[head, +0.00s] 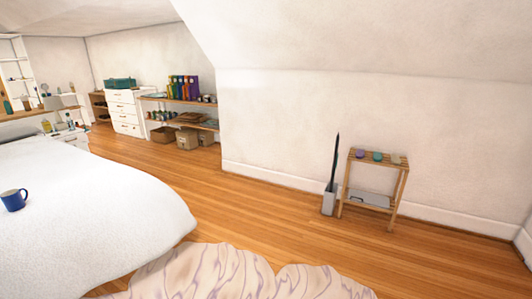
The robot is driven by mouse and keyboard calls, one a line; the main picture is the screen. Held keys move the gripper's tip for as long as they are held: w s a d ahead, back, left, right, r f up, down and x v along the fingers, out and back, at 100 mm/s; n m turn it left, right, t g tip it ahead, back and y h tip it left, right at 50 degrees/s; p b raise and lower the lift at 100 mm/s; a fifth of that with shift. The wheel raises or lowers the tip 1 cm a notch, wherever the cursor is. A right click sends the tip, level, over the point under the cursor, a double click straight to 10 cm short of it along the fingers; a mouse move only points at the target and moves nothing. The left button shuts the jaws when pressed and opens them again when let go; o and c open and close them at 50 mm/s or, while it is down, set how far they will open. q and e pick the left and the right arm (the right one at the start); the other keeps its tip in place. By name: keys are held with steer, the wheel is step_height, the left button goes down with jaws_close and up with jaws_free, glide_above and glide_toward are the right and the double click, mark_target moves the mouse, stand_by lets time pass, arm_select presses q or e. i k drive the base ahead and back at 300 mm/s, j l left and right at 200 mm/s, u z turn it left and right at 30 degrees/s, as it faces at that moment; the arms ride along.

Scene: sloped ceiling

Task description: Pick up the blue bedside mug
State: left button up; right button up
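A blue mug (14,200) stands upright on the white bed (110,205), close to the left edge of the head view. Its handle shows at its upper right. Neither of my grippers is in view, and nothing of my arms shows near the mug.
A patterned rug (235,275) lies on the wooden floor at the front. A small wooden stand (375,165) and a grey bin (329,203) are by the right wall. White drawers (127,112) and a low shelf (180,100) stand at the back. The floor between is clear.

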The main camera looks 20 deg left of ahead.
mark_target(12, 200)
steer(key=i+j+u, duration=0.1)
steer(key=i+u, duration=0.15)
steer(key=u, duration=0.15)
steer(key=i+u, duration=0.55)
steer(key=u, duration=0.25)
steer(key=i+l+u, duration=0.15)
steer(key=u, duration=0.25)
steer(key=i+j+u, duration=0.15)
steer(key=i+u, duration=0.55)
steer(key=i, duration=0.15)
steer(key=i+u, duration=0.35)
steer(key=i+l, duration=0.05)
steer(key=i, duration=0.05)
